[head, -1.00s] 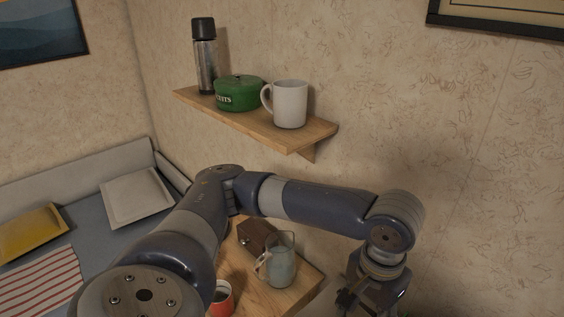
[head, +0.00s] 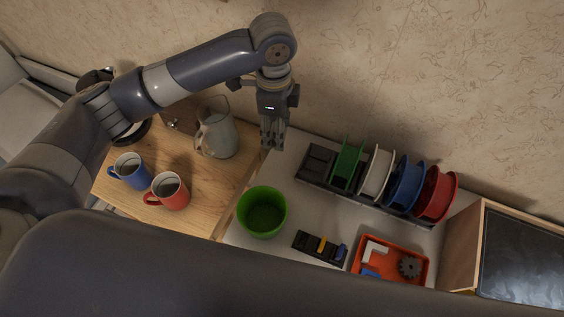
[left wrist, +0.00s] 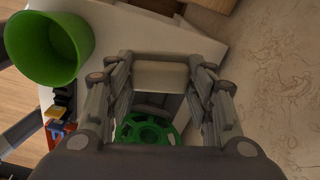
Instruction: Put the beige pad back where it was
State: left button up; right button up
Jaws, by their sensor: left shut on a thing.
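The beige pad (left wrist: 160,74) is between the fingertips of my left gripper in the left wrist view. It looks like a short pale block. My left gripper (head: 272,137) is shut on it, pointing down above the back left part of the pale work surface (head: 290,190). The pad cannot be made out in the head view. A small black holder (head: 307,243) with a yellow piece (head: 322,244) and a blue piece (head: 341,253) lies lower right of the gripper. My right gripper is not in view.
A black rack holds green (head: 347,163), white (head: 376,172), blue (head: 404,184) and red (head: 436,194) spools right of the gripper. A green bowl (head: 262,212) and an orange-red tray (head: 424,275) stand forward. A jug (head: 218,136) and two mugs are left.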

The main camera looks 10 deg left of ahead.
pick_arm(q)
jog(key=shift+w+d+f+m, duration=0.25)
jog(key=shift+d+f+m, duration=0.05)
jog(key=shift+f+m, duration=0.3)
jog(key=shift+w+d+f+m, duration=0.1)
jog(key=shift+w+f+m, duration=0.1)
jog(key=shift+m, duration=0.2)
jog(key=shift+d+f+m, duration=0.15)
jog(key=shift+f+m, duration=0.15)
jog(key=shift+f, duration=0.45)
send_over(282, 161)
notch_tip(282, 161, down, 4)
jog(key=shift+f, duration=2.35)
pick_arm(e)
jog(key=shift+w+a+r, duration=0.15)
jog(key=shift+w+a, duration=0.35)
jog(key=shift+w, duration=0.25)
pick_arm(q)
jog(key=shift+f, duration=0.1)
jog(key=o, duration=0.9)
jog(key=shift+o, duration=0.2)
